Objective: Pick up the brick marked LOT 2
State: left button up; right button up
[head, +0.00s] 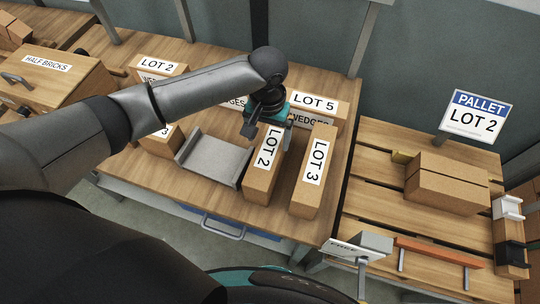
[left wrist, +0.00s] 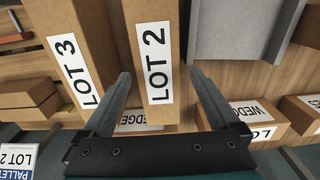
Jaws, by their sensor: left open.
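A long tan brick with a white LOT 2 label (head: 262,172) lies on the wooden table, with a similar LOT 3 brick (head: 315,172) to its right. My left gripper (head: 268,122) is open and empty at the far end of the LOT 2 brick. In the left wrist view, the LOT 2 brick (left wrist: 154,25) shows between the two spread fingers (left wrist: 160,75), with a gap on each side. I cannot tell whether the fingertips are level with it or above it. The LOT 3 brick (left wrist: 75,45) is just outside one finger. My right gripper is not in view.
A grey metal tray (head: 213,160) lies left of the LOT 2 brick. A LOT 5 box (head: 318,104) and another LOT 2 box (head: 158,66) stand at the back. A slatted pallet (head: 385,200) at right holds stacked boxes (head: 447,185), beside a PALLET LOT 2 sign (head: 474,117).

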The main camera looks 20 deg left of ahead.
aim_at(269, 147)
pick_arm(q)
notch_tip(269, 147, down, 3)
jog(key=shift+w, duration=0.1)
jog(key=shift+f, duration=0.45)
jog(key=f+b, duration=0.1)
jog(key=f, duration=0.4)
jog(key=shift+d, duration=0.2)
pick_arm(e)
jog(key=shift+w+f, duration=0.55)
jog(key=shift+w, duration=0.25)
pick_arm(q)
jog(key=shift+c, duration=0.2)
grip_shut()
jog(key=shift+r, duration=0.2)
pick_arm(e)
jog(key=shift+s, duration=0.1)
